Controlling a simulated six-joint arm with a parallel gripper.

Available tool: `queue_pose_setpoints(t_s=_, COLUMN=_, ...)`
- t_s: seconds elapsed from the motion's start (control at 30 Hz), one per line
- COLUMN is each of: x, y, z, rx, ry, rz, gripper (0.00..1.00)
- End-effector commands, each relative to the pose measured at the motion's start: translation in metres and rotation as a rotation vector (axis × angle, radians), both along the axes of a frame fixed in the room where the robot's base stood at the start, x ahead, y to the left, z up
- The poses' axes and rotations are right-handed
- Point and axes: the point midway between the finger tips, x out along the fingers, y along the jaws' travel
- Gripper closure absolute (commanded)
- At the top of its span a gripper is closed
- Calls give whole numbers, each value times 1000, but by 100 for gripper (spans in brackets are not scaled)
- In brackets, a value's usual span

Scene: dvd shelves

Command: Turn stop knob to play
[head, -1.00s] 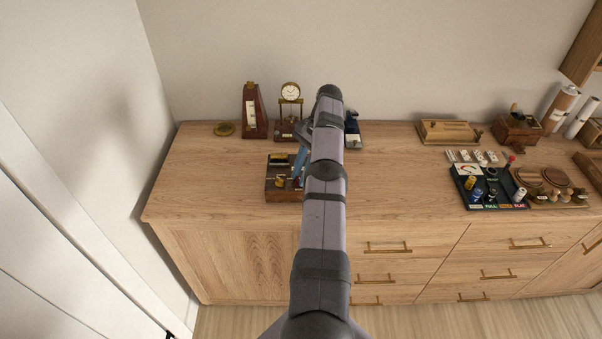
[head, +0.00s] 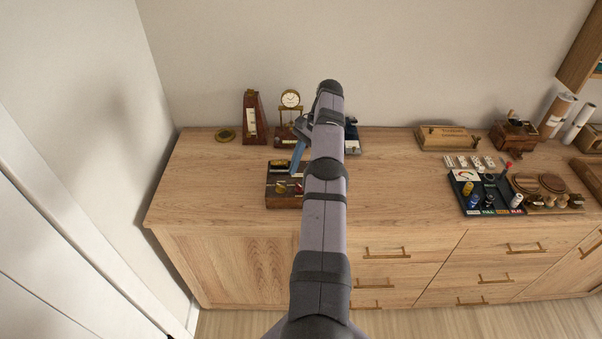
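No stop or play marking is readable, so I cannot tell the knob's setting. My gripper (head: 295,167) has blue fingers pointing down over the box's back right part. They look apart from the brass part. The fingers overlap in this view, so their opening cannot be told.
A metronome (head: 251,118) and a brass clock (head: 290,99) stand behind the box, near my wrist. A dark item (head: 352,138) is partly hidden behind my arm. A panel with coloured knobs (head: 483,194) lies far right. The cabinet top (head: 400,185) between is clear.

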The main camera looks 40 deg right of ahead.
Motion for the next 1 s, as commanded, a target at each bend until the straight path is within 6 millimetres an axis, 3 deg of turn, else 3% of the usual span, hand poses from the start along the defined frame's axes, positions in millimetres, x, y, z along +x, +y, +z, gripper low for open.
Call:
queue_pose_setpoints(t_s=0.03, x=0, y=0, z=15, rx=-1, ry=-1, rz=0, gripper=61)
queue_pose_setpoints(t_s=0.1, x=0, y=0, z=24, rx=-1, ry=0, rz=0, gripper=61)
queue_pose_setpoints(t_s=0.4, x=0, y=0, z=53, rx=-1, ry=0, rz=0, gripper=61)
queue_pose_setpoints(t_s=1.0, x=3, y=3, z=54, rx=-1, ry=-1, rz=7, gripper=61)
